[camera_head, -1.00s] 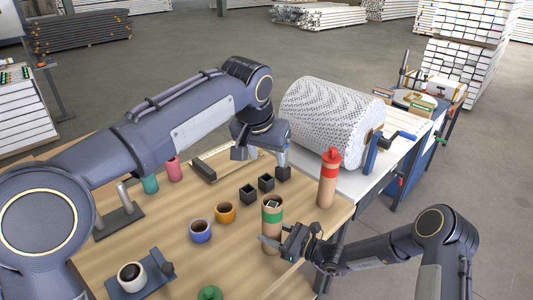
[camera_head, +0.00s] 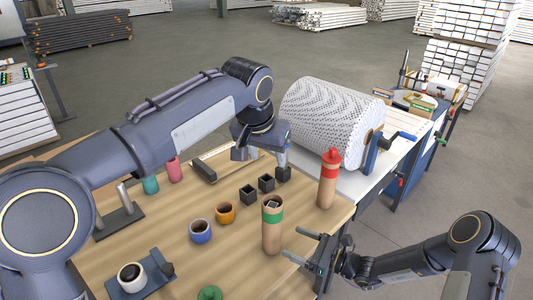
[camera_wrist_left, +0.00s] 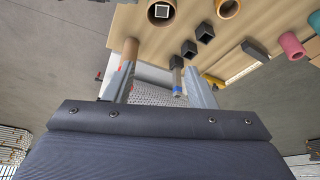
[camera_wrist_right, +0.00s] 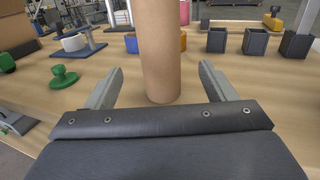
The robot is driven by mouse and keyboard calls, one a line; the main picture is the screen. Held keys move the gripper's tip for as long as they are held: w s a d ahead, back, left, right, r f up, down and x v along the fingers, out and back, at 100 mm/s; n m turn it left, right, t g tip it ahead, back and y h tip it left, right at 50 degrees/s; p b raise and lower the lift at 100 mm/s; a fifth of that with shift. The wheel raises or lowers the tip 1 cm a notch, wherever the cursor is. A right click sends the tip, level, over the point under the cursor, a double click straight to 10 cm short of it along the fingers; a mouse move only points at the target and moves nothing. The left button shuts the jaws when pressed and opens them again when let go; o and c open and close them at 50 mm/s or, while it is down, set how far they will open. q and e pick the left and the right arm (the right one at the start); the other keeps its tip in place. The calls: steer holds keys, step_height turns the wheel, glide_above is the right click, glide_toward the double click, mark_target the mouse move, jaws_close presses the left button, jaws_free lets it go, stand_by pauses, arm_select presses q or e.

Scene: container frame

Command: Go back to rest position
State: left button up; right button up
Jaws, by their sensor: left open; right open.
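My left gripper (camera_head: 262,156) is open and empty, above the far part of the wooden table (camera_head: 180,262), near the patterned roll. In the left wrist view its open fingers (camera_wrist_left: 160,84) frame part of the roll. My right gripper (camera_head: 293,244) is open and empty at the table's right edge, beside a brown cardboard tube with a green band (camera_head: 272,232). The tube stands upright, apart from the fingers. In the right wrist view the tube (camera_wrist_right: 160,50) rises beyond and between the open fingers (camera_wrist_right: 161,82).
A red-capped tube (camera_head: 327,185) stands near the right edge. Black square cups (camera_head: 248,195), an orange cup (camera_head: 225,213), a blue cup (camera_head: 201,232) and a white cup on a stand (camera_head: 131,277) occupy the table. The patterned roll (camera_head: 330,120) lies behind.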

arm_select(q)
steer(key=s+a+f+n, duration=0.2)
steer(key=s+a+f, duration=0.1)
steer(key=s+a, duration=1.15)
arm_select(e)
steer(key=s+d+r+n+g+h, duration=0.4)
steer(key=s+r+n+g, duration=0.3)
steer(key=s+r+n, duration=0.8)
arm_select(q)
steer(key=s+a+f+n+h, duration=0.1)
steer(key=s+a+f+n, duration=0.1)
steer(key=s+f, duration=0.3)
steer(key=s+a+f+n+t+h, duration=0.1)
steer(key=s+a+f+n, duration=0.1)
steer(key=s+f, duration=0.4)
steer(key=s, duration=0.4)
steer(key=shift+s+a, duration=0.2)
steer(key=shift+a, duration=0.1)
arm_select(e)
steer(key=s+d+r+n+t+h, duration=0.1)
steer(key=s+d+n+t+h, duration=0.1)
steer(key=s, duration=0.5)
steer(key=s+d+r+n+t+h, duration=0.1)
steer(key=s+d+n+t+h, duration=0.1)
steer(key=s+d+n+h, duration=0.2)
steer(key=s+d+h, duration=0.2)
steer(key=s, duration=0.1)
steer(key=shift+s+d+r+n+t, duration=0.25)
steer(key=shift+s+d+n+t, duration=0.05)
steer(key=shift+d+n, duration=0.1)
